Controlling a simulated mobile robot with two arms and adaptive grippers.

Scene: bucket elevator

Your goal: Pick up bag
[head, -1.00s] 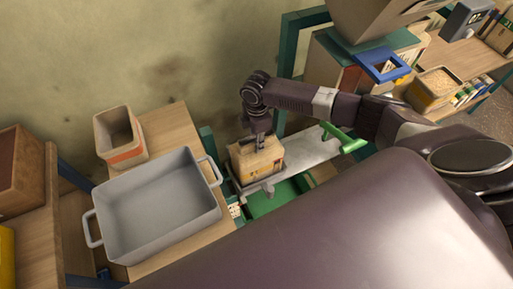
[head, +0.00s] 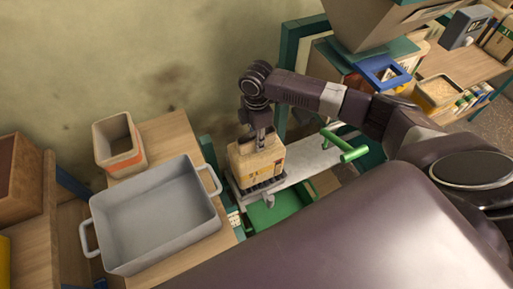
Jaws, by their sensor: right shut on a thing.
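The bag (head: 257,163) is a tan paper bag with dark printing. It is upright at the left end of a grey metal surface, above a dark grate. My right gripper (head: 262,143) reaches down from above and is shut on the bag's top. The fingertips are partly hidden by the bag. I cannot tell whether the bag's base still touches the surface. My left gripper is not in view.
A grey tub (head: 155,217) with handles stands on the wooden table at left, with a tan bin (head: 119,146) behind it. A green handle (head: 345,145) sticks up right of the bag. A green tray (head: 275,208) lies below. A large hopper (head: 385,22) is at upper right.

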